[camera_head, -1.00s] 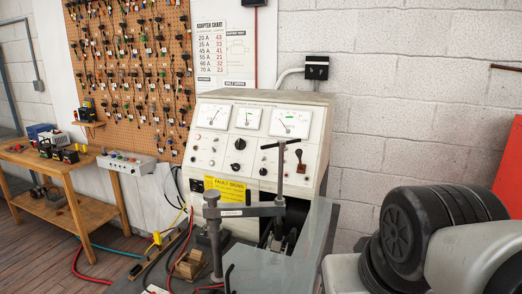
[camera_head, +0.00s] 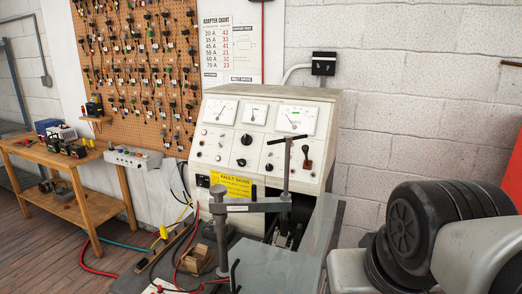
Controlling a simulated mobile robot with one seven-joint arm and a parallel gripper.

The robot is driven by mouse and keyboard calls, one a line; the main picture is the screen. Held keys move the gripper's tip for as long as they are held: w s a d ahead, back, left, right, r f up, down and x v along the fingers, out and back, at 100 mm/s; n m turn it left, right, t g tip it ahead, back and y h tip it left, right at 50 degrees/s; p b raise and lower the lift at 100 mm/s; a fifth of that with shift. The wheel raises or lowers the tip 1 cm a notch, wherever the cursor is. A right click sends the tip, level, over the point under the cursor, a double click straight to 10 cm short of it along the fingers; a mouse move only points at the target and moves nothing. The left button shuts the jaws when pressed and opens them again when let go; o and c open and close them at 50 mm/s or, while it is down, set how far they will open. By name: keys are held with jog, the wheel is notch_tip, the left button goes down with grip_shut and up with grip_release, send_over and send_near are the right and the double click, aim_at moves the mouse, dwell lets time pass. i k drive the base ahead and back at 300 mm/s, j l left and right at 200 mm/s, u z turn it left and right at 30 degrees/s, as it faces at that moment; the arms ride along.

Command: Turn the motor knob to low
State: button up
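A white test bench (camera_head: 330,165) stands against the wall with a sloped control panel. A large black knob (camera_head: 246,139) sits mid-panel, with a smaller black knob (camera_head: 241,162) below it. Another dark knob (camera_head: 269,167) is lower right, close to the clamp's post. A dark lever with a reddish base (camera_head: 306,155) is at the panel's right. The labels are too small to read, so I cannot tell which knob is the motor knob or its setting. My gripper is not in view.
A grey clamp (camera_head: 250,206) with a tall T-handle (camera_head: 288,150) stands in front of the panel and covers part of it. A wooden table (camera_head: 75,192) is at the left. Parts of my arm, black and grey, fill the lower right.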

aim_at(241, 162)
jog(key=k+j+z, duration=0.1)
jog(key=j, duration=0.3)
jog(key=k+j, duration=0.35)
jog(key=k+j+z, duration=0.15)
jog(key=j, duration=0.3)
jog(key=j+z, duration=0.25)
jog(key=j, duration=0.9)
jog(key=i+j+z, duration=0.25)
jog(key=i+j, duration=0.4)
jog(key=j, duration=0.15)
